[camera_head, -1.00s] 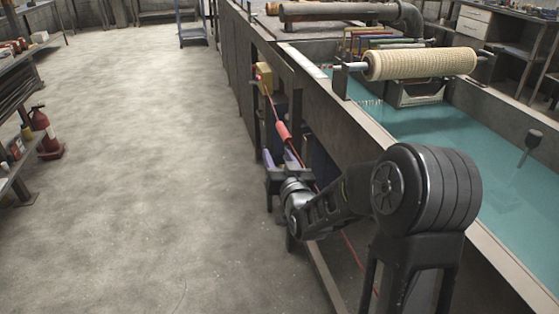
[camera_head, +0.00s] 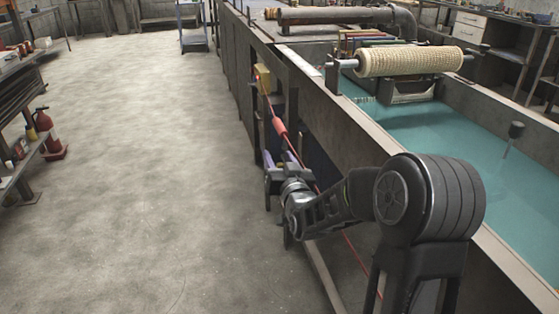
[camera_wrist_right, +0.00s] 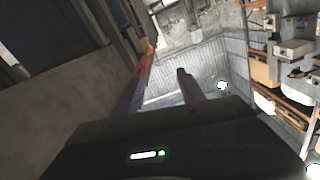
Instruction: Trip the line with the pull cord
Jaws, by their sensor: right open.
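A red cord (camera_head: 352,251) runs along the side of the tank from a yellow box (camera_head: 263,79) down to the lower right. A thicker red grip (camera_head: 280,128) sits on the cord below the box. My right gripper (camera_head: 279,160) is open, with purple-grey fingers pointing at the cord just below the red grip. In the right wrist view, the red grip (camera_wrist_right: 143,64) and the yellow box (camera_wrist_right: 148,45) show beyond the tip of the left finger. The gap between the fingers (camera_wrist_right: 160,82) looks empty. Whether a finger touches the cord cannot be told. My left gripper is out of view.
The tank wall (camera_head: 340,115) stands close on the right of my arm, with blue-green liquid (camera_head: 440,130) and a cream mesh roll (camera_head: 410,61) above it. The floor (camera_head: 140,130) to the left is open.

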